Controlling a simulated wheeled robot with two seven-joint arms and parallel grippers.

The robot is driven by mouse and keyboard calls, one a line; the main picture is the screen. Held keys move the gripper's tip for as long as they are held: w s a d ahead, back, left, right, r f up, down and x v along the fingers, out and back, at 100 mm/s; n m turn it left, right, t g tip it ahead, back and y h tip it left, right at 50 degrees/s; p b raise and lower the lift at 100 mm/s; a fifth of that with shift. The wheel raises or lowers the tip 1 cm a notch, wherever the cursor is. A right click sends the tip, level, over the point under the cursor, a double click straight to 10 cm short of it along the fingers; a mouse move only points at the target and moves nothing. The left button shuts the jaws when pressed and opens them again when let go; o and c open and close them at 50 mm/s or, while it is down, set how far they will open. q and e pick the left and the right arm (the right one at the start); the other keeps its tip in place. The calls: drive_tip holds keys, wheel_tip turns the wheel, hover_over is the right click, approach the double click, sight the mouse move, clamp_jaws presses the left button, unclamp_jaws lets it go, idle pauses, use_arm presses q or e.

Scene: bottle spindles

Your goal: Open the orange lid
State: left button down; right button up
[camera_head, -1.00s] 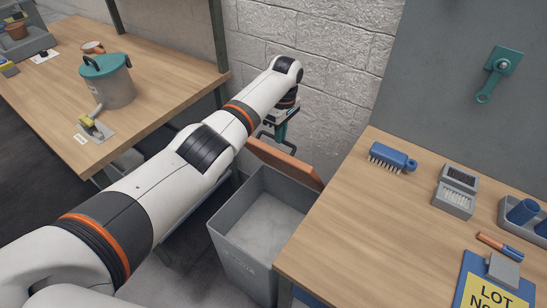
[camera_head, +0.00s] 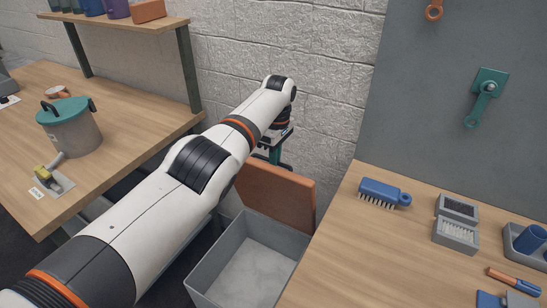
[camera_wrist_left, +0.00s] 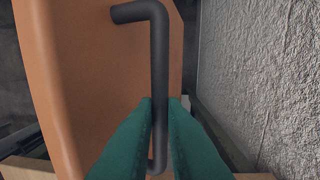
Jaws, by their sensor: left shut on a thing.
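The orange lid (camera_head: 276,192) stands raised, close to upright, at the far edge of a grey bin (camera_head: 215,262). The bin's mouth is open and its inside looks empty. In the left wrist view the lid (camera_wrist_left: 85,80) fills the left and middle, with a dark bar handle (camera_wrist_left: 158,60) on it. My left gripper (camera_wrist_left: 160,110), with green fingers, is shut on the handle. In the head view this gripper (camera_head: 275,158) is behind the lid by the wall, partly hidden by my arm. My right gripper is not in view.
A wooden table (camera_head: 400,250) at right holds a blue brush (camera_head: 384,192) and a grey box (camera_head: 456,232). A workbench (camera_head: 110,160) at left holds a grey can with a teal lid (camera_head: 70,125). The block wall (camera_head: 325,100) is close behind the lid.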

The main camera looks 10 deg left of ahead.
use_arm(q)
drive_tip(key=shift+s+f, duration=0.15)
drive_tip(key=shift+f, duration=0.35)
drive_tip(key=c, duration=1.8)
unclamp_jaws()
drive_tip(key=shift+o, duration=1.3)
drive_tip(key=shift+w+f, duration=0.1)
drive_tip(key=shift+w, duration=0.1)
drive_tip(key=shift+o, duration=0.3)
drive_tip(key=shift+w, duration=0.25)
drive_tip(key=shift+s+r, duration=0.2)
drive_tip(key=shift+r, duration=0.15)
wheel_tip(320, 180, up, 9)
drive_tip(key=shift+r, duration=0.2)
drive_tip(key=shift+w, duration=0.1)
